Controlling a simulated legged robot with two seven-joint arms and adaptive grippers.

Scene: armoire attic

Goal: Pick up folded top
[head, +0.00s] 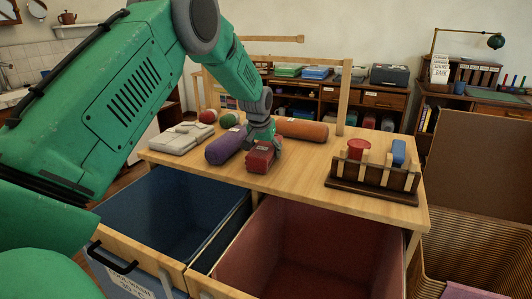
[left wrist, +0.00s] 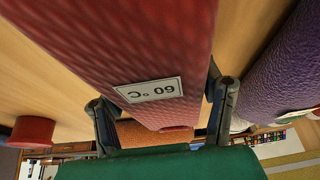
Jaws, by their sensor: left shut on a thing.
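The red folded top (head: 261,158) is a small textured red bundle near the front edge of the wooden table. My left gripper (head: 262,138) reaches down onto it from above and is shut on it. In the left wrist view the red top (left wrist: 130,50) fills the space between the two fingers (left wrist: 158,98), and its white label reads "60 °C". In the head view it appears to be at the tabletop; I cannot tell whether it is lifted. My right gripper is not in view.
A purple roll (head: 226,146) lies just left of the top, an orange roll (head: 303,130) behind it. A grey folded item (head: 181,138) lies at the left. A wooden rack (head: 374,182) stands at right. Blue (head: 165,215) and red (head: 320,250) open bins sit below the front edge.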

